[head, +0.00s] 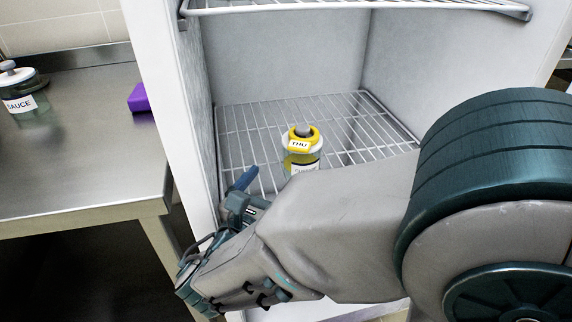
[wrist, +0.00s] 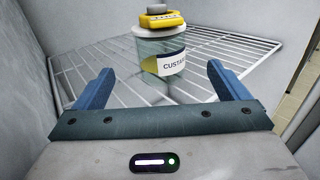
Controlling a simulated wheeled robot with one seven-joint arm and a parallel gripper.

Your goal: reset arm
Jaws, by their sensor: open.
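My gripper (wrist: 160,88) is open and empty, its two blue fingers wide apart in the wrist view. In the head view my gripper (head: 240,182) is low at the left front of the fridge compartment, and one blue finger shows. A clear jar (wrist: 160,55) with a custard label and a yellow collar stands upright on the wire shelf, beyond the fingertips and apart from them. The same jar (head: 302,150) shows in the head view with a "THU" tag on its collar. My arm hides its lower part there.
The wire shelf (head: 345,112) is otherwise bare around the jar. Fridge walls close it in at left, right and back, and another wire shelf (head: 350,5) is above. At left, a steel counter (head: 75,150) holds a sauce jar (head: 22,90) and a purple object (head: 139,98).

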